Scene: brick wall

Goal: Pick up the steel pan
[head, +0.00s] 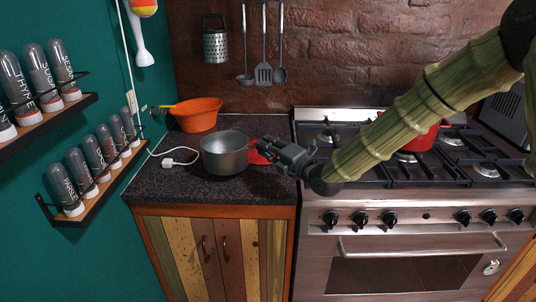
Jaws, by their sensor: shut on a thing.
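The steel pan (225,160) is a round grey pot on the dark speckled counter (185,183), left of the stove. It looks upright, and I cannot tell whether its base touches the counter. My gripper (262,150) comes in from the right and is shut at the pan's right side. The gripper hides the part of the pan that it holds, likely its handle.
An orange bowl (197,114) stands behind the pan. A white plug and cord (180,161) lie to its left. A red object (257,157) is partly hidden by my gripper. The stove (400,215) with a red pot (420,140) is right. Spice shelves (100,175) hang left.

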